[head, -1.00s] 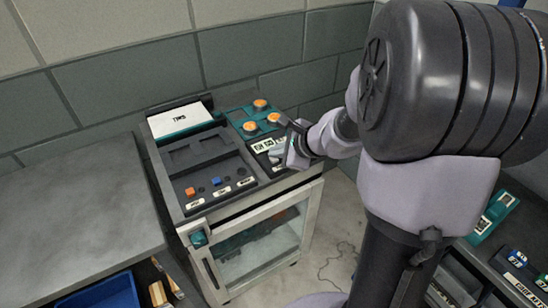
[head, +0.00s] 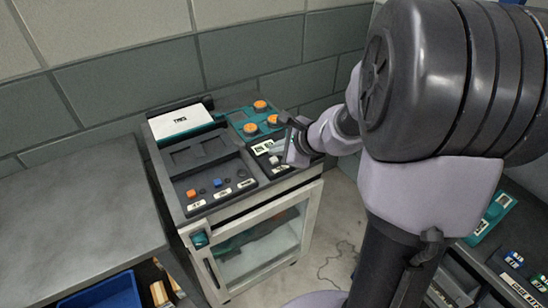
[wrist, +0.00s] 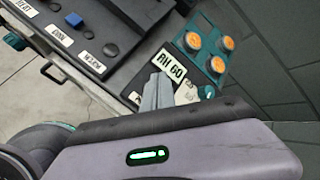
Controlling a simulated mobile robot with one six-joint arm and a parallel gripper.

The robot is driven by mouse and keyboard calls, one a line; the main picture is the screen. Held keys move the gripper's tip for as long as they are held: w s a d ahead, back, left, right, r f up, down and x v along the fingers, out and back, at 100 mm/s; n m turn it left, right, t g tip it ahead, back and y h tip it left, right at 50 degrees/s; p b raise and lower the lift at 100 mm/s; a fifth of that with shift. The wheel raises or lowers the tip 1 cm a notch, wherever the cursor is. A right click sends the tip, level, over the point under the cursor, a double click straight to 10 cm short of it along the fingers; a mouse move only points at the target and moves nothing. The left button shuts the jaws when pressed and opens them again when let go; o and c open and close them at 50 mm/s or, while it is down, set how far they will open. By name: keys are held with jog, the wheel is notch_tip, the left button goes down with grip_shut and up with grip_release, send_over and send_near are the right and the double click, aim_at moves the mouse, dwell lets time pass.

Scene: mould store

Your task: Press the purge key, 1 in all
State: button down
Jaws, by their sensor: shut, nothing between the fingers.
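A grey machine top carries three small keys with white labels: an orange key (head: 191,193), a blue key (head: 217,182) and a dark key (head: 238,174). A teal panel (head: 240,117) behind holds three orange round buttons (head: 260,105). I cannot make out the word purge, so I cannot tell which is the purge key. My gripper (wrist: 157,80) is shut and empty, over the machine's right part beside the RH 60 label (wrist: 171,68). The fingers hide part of the panel.
A white control (wrist: 186,93) sits beside the fingers. A white-topped box (head: 180,121) stands at the machine's back left. A grey bench (head: 75,215) is at left, above a blue bin (head: 100,292). Another unit with a teal device (head: 494,217) is at right.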

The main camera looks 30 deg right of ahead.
notch_tip(320, 180, up, 5)
jog(key=p, duration=0.4)
dwell(0.7)
jog(key=s+a+r+n+g+y, duration=0.1)
jog(key=s+a+r+n, duration=0.4)
jog(key=a, duration=0.4)
jog(key=s+a+r+n+g+y, duration=0.1)
jog(key=s+a+r+n, duration=0.2)
jog(key=s+a+n, duration=0.4)
jog(key=s+a+n+g+h, duration=0.1)
jog(key=s+a+n+h, duration=0.1)
jog(key=s+n, duration=0.5)
jog(key=s, duration=0.3)
jog(key=shift+s+r+n, duration=0.15)
jog(key=shift+r+n, duration=0.15)
jog(key=shift+n, duration=0.1)
